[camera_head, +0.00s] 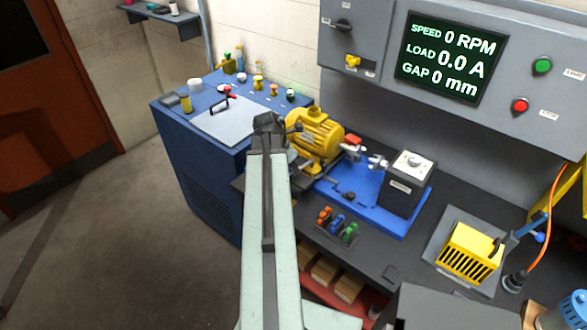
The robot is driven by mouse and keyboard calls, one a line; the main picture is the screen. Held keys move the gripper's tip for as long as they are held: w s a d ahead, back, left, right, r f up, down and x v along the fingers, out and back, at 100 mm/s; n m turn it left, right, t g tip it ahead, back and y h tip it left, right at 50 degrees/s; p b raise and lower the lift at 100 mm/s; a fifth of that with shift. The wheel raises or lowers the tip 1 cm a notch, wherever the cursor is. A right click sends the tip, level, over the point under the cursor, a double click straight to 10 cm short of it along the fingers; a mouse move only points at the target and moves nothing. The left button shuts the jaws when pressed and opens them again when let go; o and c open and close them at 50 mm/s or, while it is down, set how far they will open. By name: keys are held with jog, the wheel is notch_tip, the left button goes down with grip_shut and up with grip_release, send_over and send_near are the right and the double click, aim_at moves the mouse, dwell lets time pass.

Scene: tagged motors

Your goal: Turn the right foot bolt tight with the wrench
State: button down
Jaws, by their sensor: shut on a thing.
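A yellow motor (318,131) sits at the left end of a blue base plate (362,212) on the bench. My gripper (268,122) is at the motor's left side, seen from behind and small, with its fingers mostly hidden by my own arm. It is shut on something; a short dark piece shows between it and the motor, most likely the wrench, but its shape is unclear. The motor's feet are mostly hidden behind my arm, and I cannot make out the right foot bolt or whether the wrench touches it.
A black box with a dial (408,180) stands on the plate's right end. Orange, blue and green-handled tools (337,223) stand in front. A yellow ribbed box (470,252) is farther right. The panel screen (450,58) reads 0 RPM, 0.0 A, 0 mm. A blue cabinet (195,165) stands left.

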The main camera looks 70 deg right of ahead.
jog(key=shift+w+d+m, duration=0.4)
jog(key=shift+w+m, duration=0.1)
jog(key=shift+m, duration=0.3)
jog(key=shift+d, duration=0.1)
jog(key=shift+w+d+m+g+y, duration=0.25)
jog(key=shift+w+d+m+g, duration=0.1)
jog(key=shift+m, duration=0.3)
jog(key=shift+w+d+m+g+y, duration=0.25)
jog(key=shift+w+m, duration=0.1)
jog(key=shift+m, duration=0.3)
jog(key=shift+w+d+m+y, duration=0.3)
jog(key=shift+d+m, duration=0.1)
jog(key=shift+m, duration=0.2)
